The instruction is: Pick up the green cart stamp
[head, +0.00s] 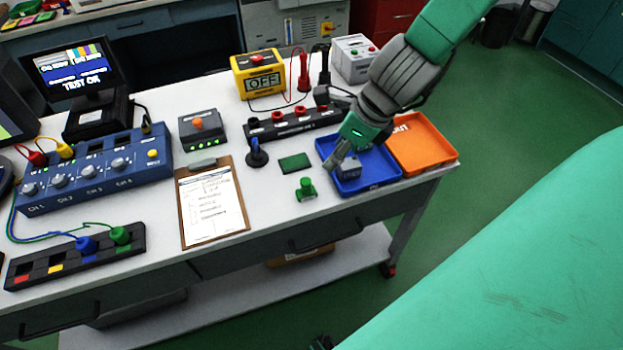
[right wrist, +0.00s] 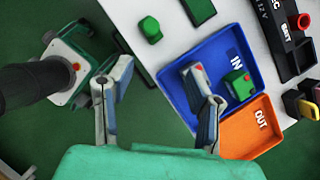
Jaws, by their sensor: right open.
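The green stamp (head: 306,189) stands on the white table near its front edge, left of the blue tray. In the right wrist view the stamp (right wrist: 150,29) shows from above near the top, beyond the gap between my fingers. A flat dark green pad (head: 295,163) lies just behind it; it also shows in the right wrist view (right wrist: 199,10). My right gripper (head: 345,153) is open and empty, above the blue tray's left part and to the right of the stamp. Its spread fingers also show in the right wrist view (right wrist: 158,68). My left gripper is not in view.
A clipboard (head: 211,205) lies left of the stamp; a dark socket strip (head: 290,126) stands behind.

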